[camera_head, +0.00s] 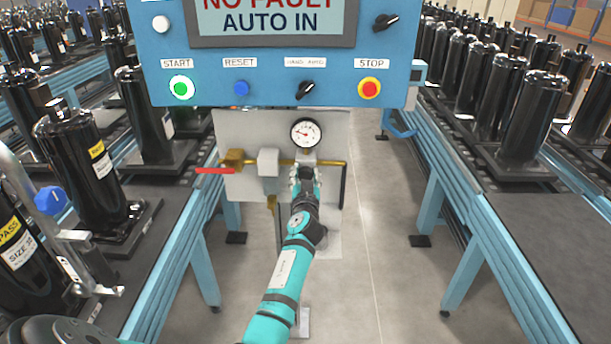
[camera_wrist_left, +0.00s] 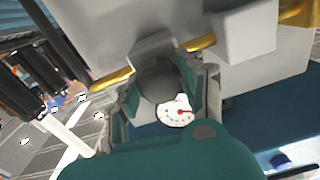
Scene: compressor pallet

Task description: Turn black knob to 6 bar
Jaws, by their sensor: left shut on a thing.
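The round pressure gauge (camera_head: 306,133) sits on the brass pipe in the head view, white-faced with a red needle; its figures are too small to read. It also shows in the left wrist view (camera_wrist_left: 176,111), partly hidden by my gripper. My left gripper (camera_head: 306,180) is just below the gauge, in front of the grey panel, its fingers closed around the knob. The black knob (camera_wrist_left: 158,82) shows as a dark round shape between the fingers in the left wrist view. In the head view the gripper mostly hides it. My right gripper is in neither view.
A blue control box (camera_head: 270,90) with buttons hangs above the grey panel (camera_head: 235,130). A red lever handle (camera_head: 214,171) sticks out left on the brass pipe (camera_head: 332,163). Conveyors carrying black compressors (camera_head: 530,118) flank both sides.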

